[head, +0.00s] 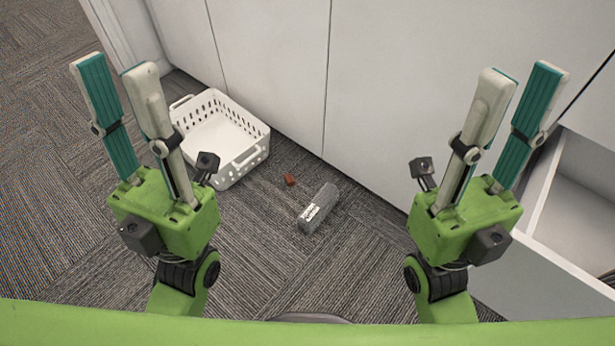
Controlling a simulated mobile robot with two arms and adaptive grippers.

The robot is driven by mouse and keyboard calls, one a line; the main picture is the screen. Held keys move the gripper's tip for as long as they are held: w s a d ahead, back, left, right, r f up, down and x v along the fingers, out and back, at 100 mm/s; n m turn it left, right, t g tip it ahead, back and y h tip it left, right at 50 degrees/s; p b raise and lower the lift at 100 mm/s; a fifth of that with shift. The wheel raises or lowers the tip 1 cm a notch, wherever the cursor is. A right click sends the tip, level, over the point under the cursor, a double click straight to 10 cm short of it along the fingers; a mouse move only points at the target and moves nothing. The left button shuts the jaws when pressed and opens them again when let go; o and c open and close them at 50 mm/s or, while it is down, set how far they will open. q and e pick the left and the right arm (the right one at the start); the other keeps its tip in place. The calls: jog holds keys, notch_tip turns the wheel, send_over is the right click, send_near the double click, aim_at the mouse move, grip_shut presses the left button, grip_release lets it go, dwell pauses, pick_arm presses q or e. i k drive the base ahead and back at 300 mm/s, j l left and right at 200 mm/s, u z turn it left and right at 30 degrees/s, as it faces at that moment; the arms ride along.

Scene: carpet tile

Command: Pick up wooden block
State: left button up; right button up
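A small reddish-brown block (290,180), which looks like the wooden block, lies on the carpet near the middle of the head view. My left gripper (112,68) is raised at the left, its two fingers apart, with nothing between them. My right gripper (520,76) is raised at the right, also with fingers apart and empty. Both grippers are well away from the block, and nothing covers it.
A white perforated basket (248,161) stands left of the block, against white cabinets (270,70). An open white drawer (545,240) juts out at the right.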

aim_at(290, 182)
jog(key=i+j+z, duration=0.15)
jog(key=j+z, duration=0.2)
jog(key=i+j+z, duration=0.1)
jog(key=j+z, duration=0.25)
jog(key=i+j+z, duration=0.1)
jog(key=j+z, duration=0.3)
jog(key=i+j+z, duration=0.1)
jog(key=j+z, duration=0.15)
jog(key=j, duration=2.15)
